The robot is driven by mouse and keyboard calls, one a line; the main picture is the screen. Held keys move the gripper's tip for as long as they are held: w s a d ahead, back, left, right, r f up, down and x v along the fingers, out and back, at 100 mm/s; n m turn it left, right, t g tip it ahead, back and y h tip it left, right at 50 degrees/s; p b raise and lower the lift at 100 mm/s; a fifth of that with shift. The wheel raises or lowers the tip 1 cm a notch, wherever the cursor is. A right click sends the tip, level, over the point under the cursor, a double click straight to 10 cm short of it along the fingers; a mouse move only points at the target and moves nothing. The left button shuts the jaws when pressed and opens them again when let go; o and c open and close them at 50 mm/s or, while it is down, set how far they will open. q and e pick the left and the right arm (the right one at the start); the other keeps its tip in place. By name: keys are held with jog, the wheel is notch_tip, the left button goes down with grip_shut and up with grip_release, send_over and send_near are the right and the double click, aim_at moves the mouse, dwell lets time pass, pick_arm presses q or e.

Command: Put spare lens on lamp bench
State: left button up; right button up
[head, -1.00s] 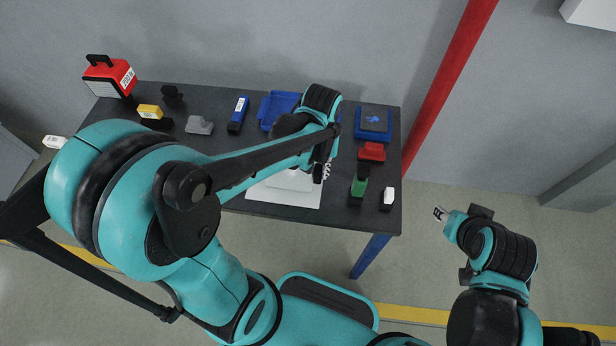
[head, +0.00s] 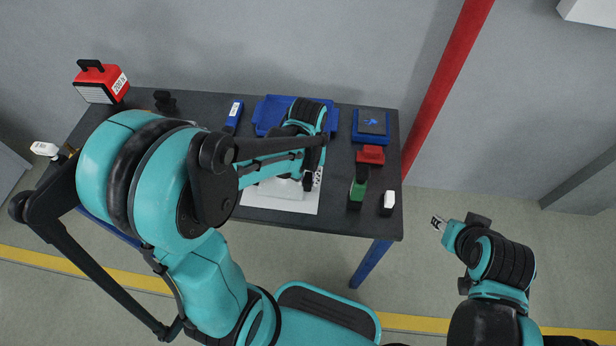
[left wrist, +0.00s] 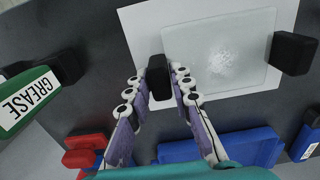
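The spare lens looks like a clear, frosted panel (left wrist: 215,52) with a black block at each end, lying on a white sheet (left wrist: 140,28). My left gripper (left wrist: 158,88) has its fingers on either side of the near black block (left wrist: 158,75), with small gaps visible. The other black block (left wrist: 293,53) is free. In the head view my left gripper (head: 312,180) is low over the white sheet (head: 285,203), and my arm hides part of the lens. The dark-topped bench (head: 335,215) carries all this. My right gripper (head: 437,222) is right of the bench, apparently empty; its opening is unclear.
A green grease container (head: 357,190), a white-topped black item (head: 388,203) and a red block (head: 370,155) stand right of the sheet. A blue unit (head: 372,124) and blue tray (head: 265,115) are behind. A red box (head: 100,84) stands at the far left.

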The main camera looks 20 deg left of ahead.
pick_arm(q)
jog(key=shift+o, duration=0.9)
jog(key=shift+r, duration=0.1)
jog(key=shift+r, duration=0.2)
notch_tip(320, 180, up, 11)
jog(key=p, duration=0.5)
jog(key=s+r+m+t, duration=0.2)
jog(key=s+r+t, duration=0.3)
jog(key=s+t, duration=0.2)
jog(key=shift+a+r+m, duration=0.15)
jog(key=shift+r+m, duration=0.15)
pick_arm(e)
jog(key=shift+r, duration=2.6)
pick_arm(q)
jog(key=shift+c, duration=0.6)
pick_arm(e)
jog(key=shift+c, duration=0.7)
pick_arm(q)
jog(key=shift+a, duration=0.1)
pick_arm(e)
jog(key=shift+a, duration=0.1)
